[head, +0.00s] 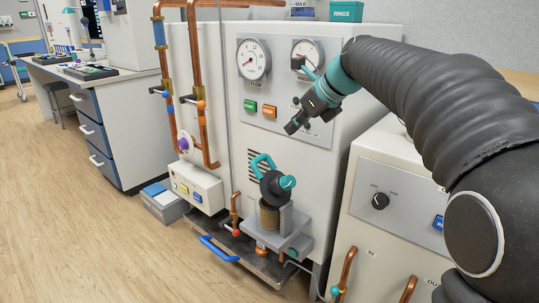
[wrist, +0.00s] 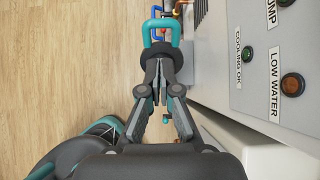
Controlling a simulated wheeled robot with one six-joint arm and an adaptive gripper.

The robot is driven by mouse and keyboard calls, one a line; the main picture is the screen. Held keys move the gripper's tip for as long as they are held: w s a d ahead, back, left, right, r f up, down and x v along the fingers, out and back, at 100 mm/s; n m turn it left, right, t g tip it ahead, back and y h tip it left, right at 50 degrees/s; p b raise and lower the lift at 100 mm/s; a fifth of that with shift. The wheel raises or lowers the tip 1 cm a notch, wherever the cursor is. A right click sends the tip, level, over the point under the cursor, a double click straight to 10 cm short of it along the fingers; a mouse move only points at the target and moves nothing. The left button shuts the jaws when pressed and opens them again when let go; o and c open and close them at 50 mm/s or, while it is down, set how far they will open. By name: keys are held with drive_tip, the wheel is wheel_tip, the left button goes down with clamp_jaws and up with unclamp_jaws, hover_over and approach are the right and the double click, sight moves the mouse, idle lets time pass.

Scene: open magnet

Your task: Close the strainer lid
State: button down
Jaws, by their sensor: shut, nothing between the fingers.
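The strainer (head: 269,216) is a ribbed brass-coloured cylinder on a grey bracket low on the front of the machine. Its dark round lid (head: 273,189) stands tilted up above the cylinder, with a teal loop handle (head: 262,162) at its upper left and a teal knob (head: 288,183) on its right. The lid also shows in the wrist view (wrist: 160,57), just past the fingertips, with the loop above it. My gripper (head: 292,128) is shut and empty, above and slightly right of the lid, apart from it in the head view. In the wrist view my gripper (wrist: 163,78) partly covers the lid.
A panel with gauges and indicator lamps (wrist: 292,84) lies close beside my gripper. Copper pipes (head: 203,100) run down the machine's left side. A drip tray with a blue handle (head: 218,248) sits below the strainer. A second cabinet (head: 400,205) stands right.

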sight(260, 157)
drive_tip(key=b+x, duration=0.3)
drive_tip(key=x, duration=1.1)
drive_tip(key=shift+w+p, duration=0.1)
drive_tip(key=shift+p, duration=0.25)
